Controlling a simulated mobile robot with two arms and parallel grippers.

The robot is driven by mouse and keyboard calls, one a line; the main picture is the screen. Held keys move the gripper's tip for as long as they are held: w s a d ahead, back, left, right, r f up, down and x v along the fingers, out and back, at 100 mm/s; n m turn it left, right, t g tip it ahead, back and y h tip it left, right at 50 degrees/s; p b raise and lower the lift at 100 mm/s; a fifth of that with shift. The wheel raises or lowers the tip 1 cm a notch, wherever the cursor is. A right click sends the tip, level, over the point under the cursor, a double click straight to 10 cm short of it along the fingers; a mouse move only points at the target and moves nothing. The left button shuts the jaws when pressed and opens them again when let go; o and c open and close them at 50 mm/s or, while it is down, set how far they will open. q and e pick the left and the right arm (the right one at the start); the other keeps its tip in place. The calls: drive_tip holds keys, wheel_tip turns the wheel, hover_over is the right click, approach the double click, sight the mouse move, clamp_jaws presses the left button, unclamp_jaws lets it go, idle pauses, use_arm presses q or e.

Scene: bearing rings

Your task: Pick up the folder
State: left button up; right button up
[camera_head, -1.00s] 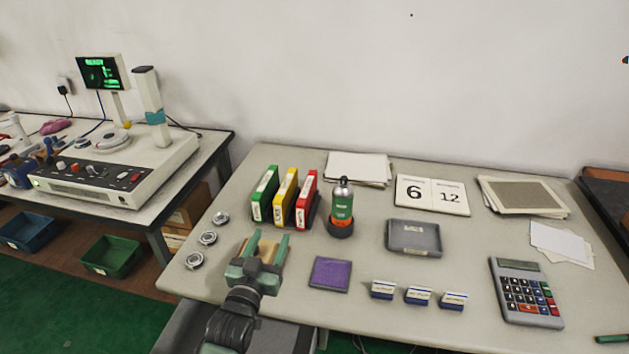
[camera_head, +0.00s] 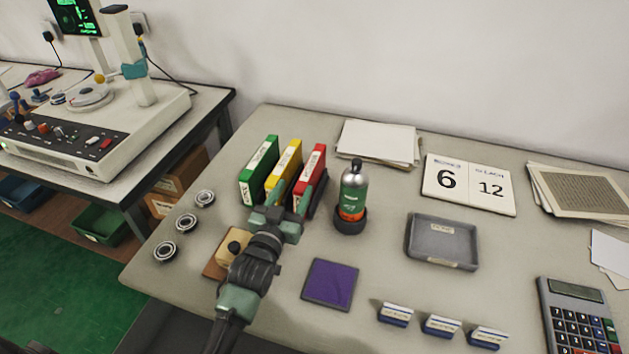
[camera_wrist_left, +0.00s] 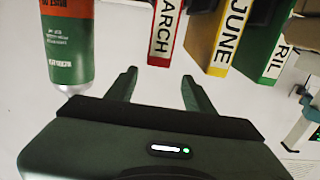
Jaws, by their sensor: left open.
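Three folders stand upright side by side on the table: green (camera_head: 259,168), yellow (camera_head: 285,165) and red (camera_head: 312,170). In the left wrist view, the red folder (camera_wrist_left: 166,30) reads "ARCH", the yellow one (camera_wrist_left: 229,38) "JUNE" and the green one (camera_wrist_left: 272,55) "RIL"; the first and last labels are cut off. My left gripper (camera_head: 292,196) is open and empty in front of the yellow and red folders. In the left wrist view, its fingertips (camera_wrist_left: 158,77) point towards the red folder's spine, with a gap still visible. My right gripper is not in view.
A green and orange bottle (camera_head: 353,190) stands just right of the red folder, also close in the left wrist view (camera_wrist_left: 68,45). A purple pad (camera_head: 330,284), grey tray (camera_head: 443,242) and several bearing rings (camera_head: 186,223) lie around. A wooden stamp block (camera_head: 229,250) is beside my arm.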

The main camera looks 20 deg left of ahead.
sight(307, 173)
use_arm(q)
drive_tip(key=shift+w+f+b, duration=0.45)
drive_tip(key=shift+f, duration=0.35)
drive_tip(key=w, duration=0.8)
drive_tip(key=shift+d+f+p, duration=0.35)
drive_tip(key=shift+d, duration=0.05)
drive_tip(key=shift+r, duration=0.1)
clamp_jaws()
